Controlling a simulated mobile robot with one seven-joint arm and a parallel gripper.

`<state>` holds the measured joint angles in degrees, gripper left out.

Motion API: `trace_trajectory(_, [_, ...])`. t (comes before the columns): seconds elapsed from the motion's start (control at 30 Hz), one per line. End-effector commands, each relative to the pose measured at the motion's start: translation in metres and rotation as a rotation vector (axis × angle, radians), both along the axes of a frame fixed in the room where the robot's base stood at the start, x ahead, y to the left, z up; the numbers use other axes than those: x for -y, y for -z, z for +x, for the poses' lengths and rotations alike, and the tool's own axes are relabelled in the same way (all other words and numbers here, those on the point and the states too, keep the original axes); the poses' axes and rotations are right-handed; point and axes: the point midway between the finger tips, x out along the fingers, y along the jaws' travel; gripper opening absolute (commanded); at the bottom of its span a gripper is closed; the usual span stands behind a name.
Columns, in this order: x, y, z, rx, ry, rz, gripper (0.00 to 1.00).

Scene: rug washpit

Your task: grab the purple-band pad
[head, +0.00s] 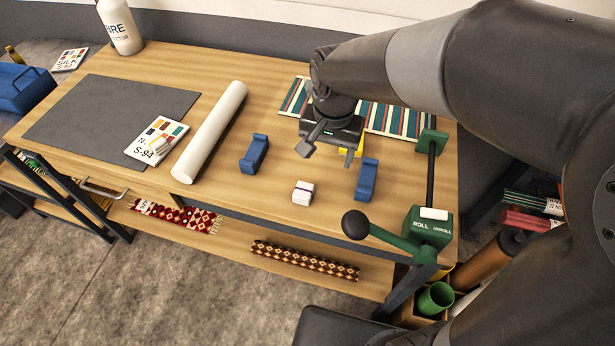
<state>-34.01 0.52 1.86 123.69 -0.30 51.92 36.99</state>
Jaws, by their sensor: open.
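The purple-band pad (303,193) is a small white block with a thin dark purple band around it. It lies on the wooden table near the front edge, between two blue cradle-like blocks. My gripper (325,150) is open, behind and above the pad in the picture, and apart from it. One finger shows clearly; the other is harder to make out. Nothing shows between the fingers.
Blue blocks stand left (254,154) and right (367,180) of the pad. A white roll (211,132), a colour card (157,140) and a grey mat (110,112) lie left. A green roller device (428,227) stands right. A striped rug (384,118) and something yellow (352,150) are behind.

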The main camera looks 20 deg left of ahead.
Motion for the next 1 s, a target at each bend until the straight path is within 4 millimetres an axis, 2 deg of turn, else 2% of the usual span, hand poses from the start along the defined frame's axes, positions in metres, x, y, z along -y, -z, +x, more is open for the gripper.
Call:
trace_trajectory(0.03, [-0.014,0.01,-0.002,-0.019,-0.006,-0.011,0.65])
trace_trajectory(0.1, [-0.028,0.019,-0.004,-0.036,-0.003,-0.022,0.65])
trace_trajectory(0.23, [-0.044,0.03,-0.007,-0.054,0.001,-0.034,0.65])
trace_trajectory(0.37, [-0.048,0.043,-0.009,-0.061,0.003,-0.04,0.65])
trace_trajectory(0.6, [-0.047,0.079,-0.009,-0.061,0.003,-0.04,0.65])
trace_trajectory(0.83, [-0.048,0.097,-0.01,-0.059,0.003,-0.038,0.65])
trace_trajectory(1.0, [-0.05,0.124,-0.014,-0.06,0.003,-0.039,0.65])
